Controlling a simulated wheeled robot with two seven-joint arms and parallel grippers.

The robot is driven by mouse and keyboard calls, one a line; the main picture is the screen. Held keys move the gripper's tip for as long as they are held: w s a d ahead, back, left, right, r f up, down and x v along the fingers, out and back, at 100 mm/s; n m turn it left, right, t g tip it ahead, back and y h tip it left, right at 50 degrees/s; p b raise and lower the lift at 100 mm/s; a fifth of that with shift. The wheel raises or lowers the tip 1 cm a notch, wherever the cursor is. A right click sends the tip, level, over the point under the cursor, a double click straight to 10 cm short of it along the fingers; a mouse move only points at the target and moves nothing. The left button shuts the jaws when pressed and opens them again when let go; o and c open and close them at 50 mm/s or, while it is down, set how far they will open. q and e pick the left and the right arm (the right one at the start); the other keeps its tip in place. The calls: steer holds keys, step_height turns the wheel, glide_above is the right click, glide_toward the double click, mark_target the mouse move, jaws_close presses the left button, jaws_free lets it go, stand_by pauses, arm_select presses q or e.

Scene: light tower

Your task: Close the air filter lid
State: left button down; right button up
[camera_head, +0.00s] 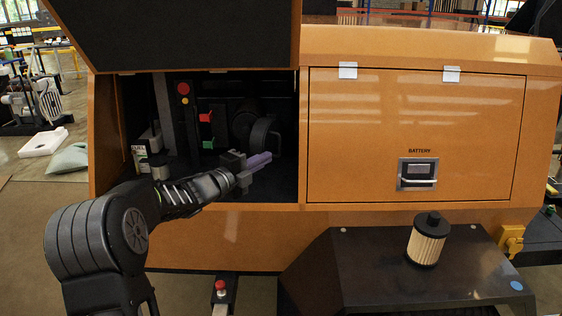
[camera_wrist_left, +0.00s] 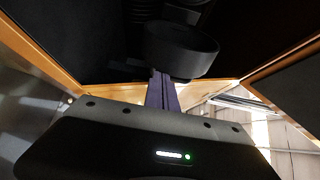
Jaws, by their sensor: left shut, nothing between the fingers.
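The air filter housing (camera_head: 243,124) is a dark round body inside the open compartment of the orange machine. A round dark lid (camera_head: 262,134) shows at its right side, seeming to stand out at an angle; how far it is open is hard to tell. In the left wrist view a dark round cup-like part (camera_wrist_left: 185,52), apparently the lid, is just beyond the fingers. My left gripper (camera_head: 259,161), with purple fingers, is shut and empty just below the lid. The fingers also show in the wrist view (camera_wrist_left: 162,92); whether they touch the lid is unclear. My right gripper is out of view.
The raised orange-edged hatch (camera_head: 190,35) hangs above the compartment. A closed battery door (camera_head: 405,135) is to the right. A cylindrical pleated filter (camera_head: 427,240) with a black top stands on the dark step (camera_head: 400,275). Red and green switches (camera_head: 207,118) are left of the housing.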

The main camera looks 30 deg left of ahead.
mark_target(217, 134)
arm_select(q)
steer(key=w+a+p, duration=0.1)
steer(key=a+p, duration=0.1)
steer(key=a, duration=0.4)
steer(key=w+a+r+p, duration=0.1)
steer(key=a+p, duration=0.1)
steer(key=a, duration=0.4)
steer(key=w+a+p, duration=0.1)
steer(key=a+p, duration=0.1)
steer(key=a, duration=0.4)
steer(key=shift+w+a+r, duration=0.1)
steer(key=shift+w+r, duration=0.15)
steer(key=shift+r, duration=0.05)
steer(key=shift+w+r, duration=0.1)
steer(key=shift+r, duration=0.15)
steer(key=s+a+f+h+b, duration=0.1)
steer(key=s, duration=0.7)
steer(key=shift+f+m, duration=0.3)
steer(key=shift+f, duration=0.1)
